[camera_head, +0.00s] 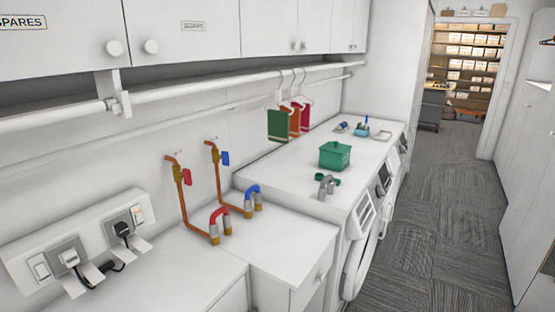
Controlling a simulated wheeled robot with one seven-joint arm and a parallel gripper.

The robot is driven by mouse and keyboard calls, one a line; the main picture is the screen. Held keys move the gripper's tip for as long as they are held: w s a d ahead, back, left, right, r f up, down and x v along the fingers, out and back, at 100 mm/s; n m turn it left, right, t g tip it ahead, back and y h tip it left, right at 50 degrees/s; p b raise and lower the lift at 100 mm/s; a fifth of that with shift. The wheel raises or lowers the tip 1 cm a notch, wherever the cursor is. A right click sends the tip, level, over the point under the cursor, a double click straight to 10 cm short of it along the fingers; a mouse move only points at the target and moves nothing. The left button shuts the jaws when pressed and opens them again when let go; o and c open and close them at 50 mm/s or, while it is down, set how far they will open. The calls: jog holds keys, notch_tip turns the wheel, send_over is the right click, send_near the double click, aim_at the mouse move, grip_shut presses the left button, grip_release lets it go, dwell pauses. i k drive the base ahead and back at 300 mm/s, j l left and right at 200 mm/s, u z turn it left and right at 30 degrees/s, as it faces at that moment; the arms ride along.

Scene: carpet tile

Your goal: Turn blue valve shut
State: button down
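The blue valve handle (225,158) is a small upright blue lever on the right-hand copper pipe (218,182), near the pipe's top by the white wall. Its long side looks roughly in line with the pipe. A red valve handle (186,177) sits on the left-hand copper pipe (181,205). At the pipes' lower ends, a curved blue-topped hose fitting (252,192) and a red-topped one (220,214) stand near the white worktop. My gripper is not in view.
A white rail (200,90) runs under wall cupboards, with coloured cloths (289,120) on hangers. A green tub (335,155) and grey tap-like piece (327,185) rest on the white top. Carpeted floor (430,200) is clear at right.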

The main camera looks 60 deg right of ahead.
aim_at(224, 155)
jog(key=z, duration=1.7)
jog(key=i+l+u, duration=0.25)
jog(key=l, duration=0.3)
jog(key=i+l+u, duration=0.15)
jog(key=l+u, duration=0.15)
jog(key=l, duration=0.25)
jog(key=i+l+u, duration=0.25)
jog(key=l, duration=0.35)
jog(key=l+u, duration=0.3)
jog(key=l, duration=0.3)
jog(key=k, duration=0.05)
